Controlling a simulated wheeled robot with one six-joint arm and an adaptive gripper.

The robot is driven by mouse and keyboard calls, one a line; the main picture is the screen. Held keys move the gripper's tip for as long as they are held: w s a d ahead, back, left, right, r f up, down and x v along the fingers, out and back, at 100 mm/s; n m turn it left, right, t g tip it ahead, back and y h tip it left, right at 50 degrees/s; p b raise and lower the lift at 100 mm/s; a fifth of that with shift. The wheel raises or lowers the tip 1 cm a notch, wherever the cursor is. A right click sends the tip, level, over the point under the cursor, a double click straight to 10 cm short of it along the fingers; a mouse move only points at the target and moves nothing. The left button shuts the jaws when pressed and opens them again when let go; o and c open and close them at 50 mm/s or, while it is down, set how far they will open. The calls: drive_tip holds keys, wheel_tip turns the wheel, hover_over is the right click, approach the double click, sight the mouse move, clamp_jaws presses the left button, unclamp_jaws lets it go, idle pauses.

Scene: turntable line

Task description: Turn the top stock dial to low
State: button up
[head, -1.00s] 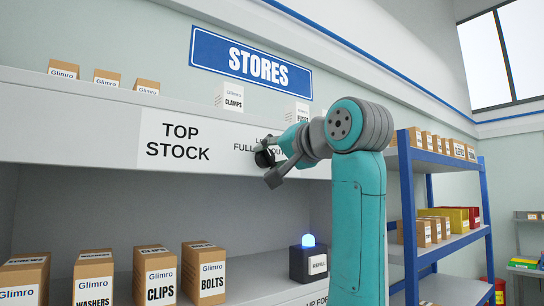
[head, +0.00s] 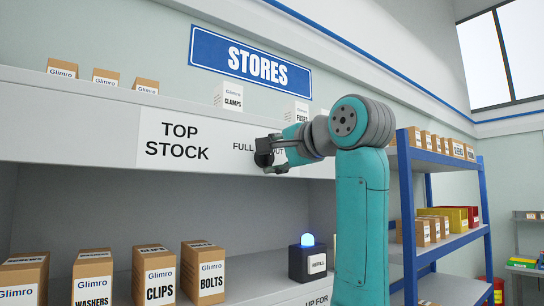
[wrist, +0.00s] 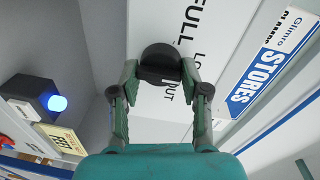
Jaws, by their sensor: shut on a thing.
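The top stock dial (head: 262,152) is a dark round knob on the white shelf front, right of the words TOP STOCK (head: 177,141). My gripper (head: 266,157) is shut on it, one finger on each side. In the wrist view the dial (wrist: 160,58) sits between the two fingertips (wrist: 160,72). The FULL mark (head: 243,147) shows left of the dial and OUT (head: 277,142) is partly covered on its right. The LOW mark is hidden in the head view and partly covered in the wrist view. I cannot make out the dial's pointer.
Cartons (head: 160,272) stand on the lower shelf, and small boxes line the ledge above. A dark refill box (head: 307,262) with a lit blue lamp (head: 308,240) stands below my arm. A blue rack (head: 430,210) is at the right.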

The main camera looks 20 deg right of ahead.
drive_tip(key=shift+r, duration=0.2)
drive_tip(key=o, duration=1.1)
drive_tip(key=shift+f, duration=0.1)
drive_tip(key=v, duration=1.2)
